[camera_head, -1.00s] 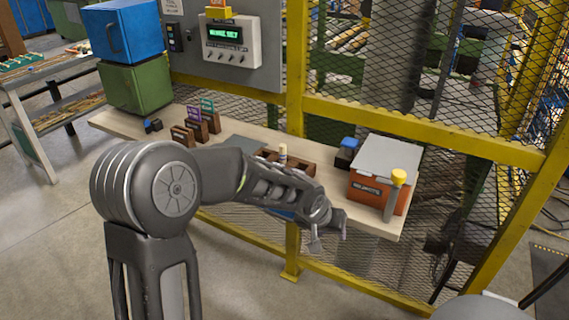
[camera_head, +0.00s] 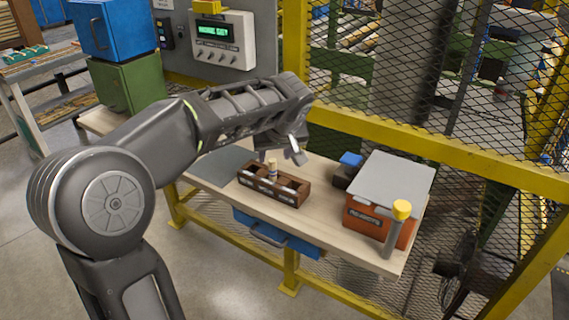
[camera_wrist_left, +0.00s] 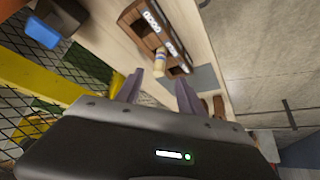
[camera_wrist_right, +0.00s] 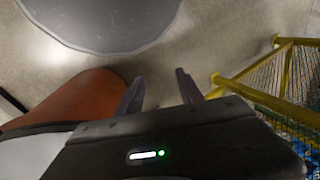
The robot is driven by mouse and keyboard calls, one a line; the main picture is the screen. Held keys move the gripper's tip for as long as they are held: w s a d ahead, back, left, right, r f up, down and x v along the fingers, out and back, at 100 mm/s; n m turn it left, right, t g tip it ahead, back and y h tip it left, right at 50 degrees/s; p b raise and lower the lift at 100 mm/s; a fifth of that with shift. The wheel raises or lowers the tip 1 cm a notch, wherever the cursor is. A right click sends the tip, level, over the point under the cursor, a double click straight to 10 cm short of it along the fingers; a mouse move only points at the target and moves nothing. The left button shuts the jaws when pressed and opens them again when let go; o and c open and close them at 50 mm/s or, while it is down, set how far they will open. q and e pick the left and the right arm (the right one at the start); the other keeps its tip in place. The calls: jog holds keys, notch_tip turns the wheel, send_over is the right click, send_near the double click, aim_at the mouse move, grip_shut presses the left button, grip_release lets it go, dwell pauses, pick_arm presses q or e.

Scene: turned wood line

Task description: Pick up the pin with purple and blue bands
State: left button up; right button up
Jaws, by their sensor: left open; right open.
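A pale wooden pin (camera_head: 272,172) stands in a dark wooden tray (camera_head: 300,198) with several compartments on the bench. My right gripper (camera_wrist_right: 160,82) is open and empty over the floor, outside the head view.
An orange box (camera_head: 368,222) with a grey lid and a yellow-topped post (camera_head: 397,228) stand at the bench's right end. A small dark block with a blue top (camera_head: 350,160) sits beside the box. A grey mat (camera_head: 222,166) lies left of the tray. Yellow-framed mesh fencing (camera_head: 440,155) stands behind.

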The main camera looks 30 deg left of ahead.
aim_at(273, 162)
pick_arm(q)
jog(key=shift+x, duration=1.35)
jog(key=shift+w+d, duration=0.1)
jog(key=shift+w+a+f+p, duration=0.2)
jog(key=shift+a+f+p, duration=0.1)
jog(key=shift+p, duration=0.15)
jog(key=p+x, duration=0.1)
jog(key=x, duration=0.3)
jog(key=shift+w+f, duration=0.1)
jog(key=shift+f, duration=0.05)
grip_shut()
